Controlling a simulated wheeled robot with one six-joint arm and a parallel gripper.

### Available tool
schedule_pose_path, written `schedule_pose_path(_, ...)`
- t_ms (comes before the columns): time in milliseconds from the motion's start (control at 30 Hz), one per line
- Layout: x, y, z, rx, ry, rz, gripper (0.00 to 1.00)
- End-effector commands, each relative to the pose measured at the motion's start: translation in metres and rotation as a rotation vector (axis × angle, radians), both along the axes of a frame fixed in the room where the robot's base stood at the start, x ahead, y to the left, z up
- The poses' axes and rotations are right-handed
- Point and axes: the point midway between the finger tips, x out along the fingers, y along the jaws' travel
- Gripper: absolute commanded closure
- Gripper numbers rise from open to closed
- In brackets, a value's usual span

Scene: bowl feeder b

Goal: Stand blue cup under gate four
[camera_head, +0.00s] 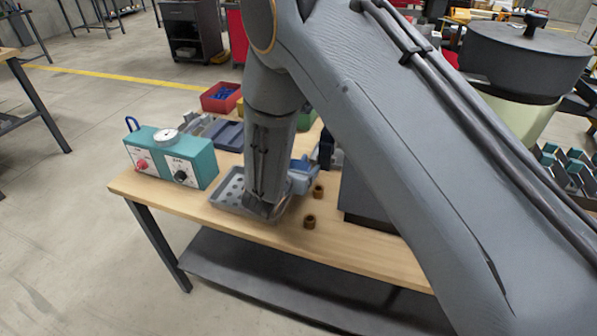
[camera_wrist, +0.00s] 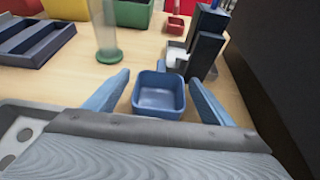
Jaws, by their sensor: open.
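The blue cup (camera_wrist: 158,97) is a small square, open-topped cup standing upright on the wooden table, with a short handle on its far side. My gripper (camera_wrist: 158,77) is open, with one light blue finger on each side of the cup; a gap shows at each side. In the head view the light blue fingers (camera_head: 301,172) show low over the table beside my arm, and the cup cannot be told apart from them. Dark upright blocks (camera_wrist: 207,45) stand just beyond the cup to the right. No gate number is readable, so I cannot tell which is gate four.
A grey perforated tray (camera_head: 232,190) lies left of my gripper. Two brown bushings (camera_head: 309,221) stand near the front edge. A clear cylinder with a green base (camera_wrist: 107,54) stands beyond the left finger. A teal control box (camera_head: 172,158) and a dark wall (camera_wrist: 275,70) flank the space.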

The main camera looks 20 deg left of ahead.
Motion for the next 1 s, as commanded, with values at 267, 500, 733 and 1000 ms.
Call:
schedule_pose_path(267,0.002,0.000,-0.001,0.000,0.000,0.001,0.27)
schedule_pose_path(500,0.002,0.000,-0.001,0.000,0.000,0.000,0.67)
schedule_pose_path(733,0.002,0.000,0.000,0.000,-0.001,0.001,0.77)
schedule_pose_path(1000,0.003,0.001,0.011,0.002,-0.003,0.000,0.77)
